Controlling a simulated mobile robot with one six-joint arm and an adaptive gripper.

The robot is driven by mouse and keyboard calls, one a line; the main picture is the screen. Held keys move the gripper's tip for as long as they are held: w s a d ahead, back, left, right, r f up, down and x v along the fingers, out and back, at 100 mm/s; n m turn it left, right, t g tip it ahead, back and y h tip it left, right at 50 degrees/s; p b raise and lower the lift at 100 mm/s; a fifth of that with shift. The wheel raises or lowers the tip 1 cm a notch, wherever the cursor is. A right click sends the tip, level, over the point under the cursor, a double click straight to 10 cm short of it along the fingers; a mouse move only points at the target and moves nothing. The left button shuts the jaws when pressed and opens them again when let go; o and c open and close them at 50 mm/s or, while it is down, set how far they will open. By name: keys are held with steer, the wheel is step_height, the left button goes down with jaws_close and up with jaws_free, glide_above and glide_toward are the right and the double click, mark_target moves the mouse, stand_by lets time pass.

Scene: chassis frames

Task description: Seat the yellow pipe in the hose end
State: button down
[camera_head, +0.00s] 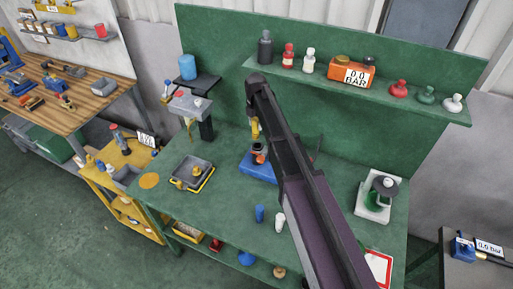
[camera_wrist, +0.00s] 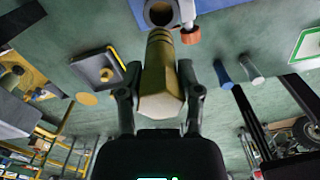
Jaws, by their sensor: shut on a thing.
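The yellow pipe (camera_wrist: 160,85) has a hexagonal head and a ridged narrower end. My gripper (camera_wrist: 159,68) is shut on its head in the wrist view. The ridged end points at the dark round opening of the hose end (camera_wrist: 160,14), at the top of that view. I cannot tell whether they touch. In the head view the pipe (camera_head: 255,131) hangs upright above the dark hose end (camera_head: 257,148) on a blue base (camera_head: 258,170). My arm hides most of the gripper there.
An orange-red knob (camera_wrist: 190,36) sits close beside the hose end. A grey tray (camera_head: 193,173) with yellow parts lies left on the green bench. Blue (camera_head: 260,213) and white (camera_head: 280,222) cylinders stand in front. A green-and-white device (camera_head: 377,198) stands right. A shelf (camera_head: 420,107) runs behind.

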mark_target(258, 133)
steer(key=shift+w+d+r, duration=0.3)
steer(key=shift+w+d, duration=0.1)
steer(key=shift+w, duration=0.05)
steer(key=shift+f, duration=0.15)
step_height(258, 133, down, 6)
steer(key=b, duration=0.6)
stand_by(0.3)
steer(key=shift+f+b, duration=1.9)
steer(key=shift+f, duration=0.1)
steer(key=shift+c, duration=1.4)
jaws_free()
